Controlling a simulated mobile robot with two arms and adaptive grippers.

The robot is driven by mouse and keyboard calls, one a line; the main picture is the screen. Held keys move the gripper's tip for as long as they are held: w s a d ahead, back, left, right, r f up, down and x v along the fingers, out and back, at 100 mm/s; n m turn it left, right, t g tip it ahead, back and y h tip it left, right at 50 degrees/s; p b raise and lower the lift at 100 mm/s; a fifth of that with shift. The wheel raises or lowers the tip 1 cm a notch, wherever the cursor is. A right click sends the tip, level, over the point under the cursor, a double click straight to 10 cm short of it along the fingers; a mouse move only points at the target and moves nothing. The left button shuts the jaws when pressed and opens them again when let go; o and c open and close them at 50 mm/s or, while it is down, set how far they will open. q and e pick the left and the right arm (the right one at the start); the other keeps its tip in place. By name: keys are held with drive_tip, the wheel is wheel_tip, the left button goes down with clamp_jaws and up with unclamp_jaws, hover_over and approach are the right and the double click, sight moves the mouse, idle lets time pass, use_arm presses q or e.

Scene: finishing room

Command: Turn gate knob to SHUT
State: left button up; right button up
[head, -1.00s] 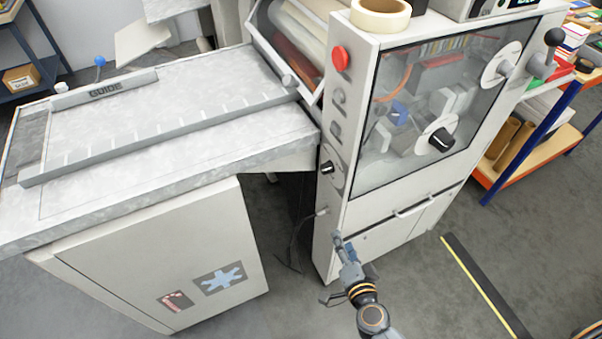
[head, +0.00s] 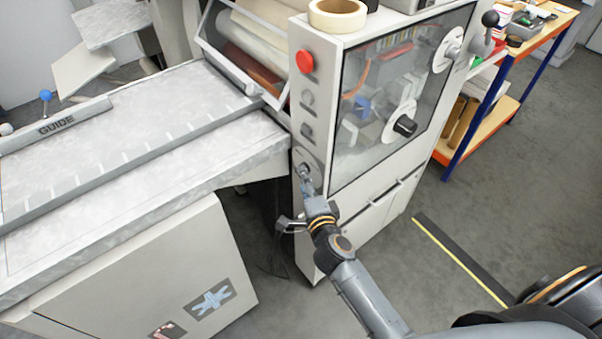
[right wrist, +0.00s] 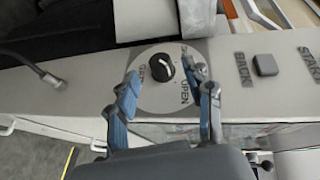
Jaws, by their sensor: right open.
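The gate knob (right wrist: 160,67) is a small black knob on a round grey dial on the machine's narrow panel. OPEN is printed at the dial's lower right in the right wrist view; a label at its upper right is partly covered by a finger. A pale mark shows on the knob, but I cannot tell exactly where it points. My right gripper (right wrist: 167,80) is open, its blue fingers on either side of the knob with gaps visible. In the head view my right gripper (head: 305,186) is at the dial (head: 304,168) and partly hides it. My left gripper is out of view.
A red button (head: 305,62) and other controls sit above the dial. BACK (right wrist: 265,64) and START controls lie to the right in the right wrist view. The feed table (head: 120,200) with its guide (head: 60,128) is to the left. Open floor (head: 400,265) lies to the right.

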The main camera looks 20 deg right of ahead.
drive_tip(key=shift+w+d+f, duration=0.1)
drive_tip(key=shift+w+f, duration=0.05)
drive_tip(key=shift+w, duration=0.75)
drive_tip(key=shift+w+d+f, duration=0.1)
drive_tip(key=shift+w+f, duration=0.05)
drive_tip(key=shift+w, duration=0.75)
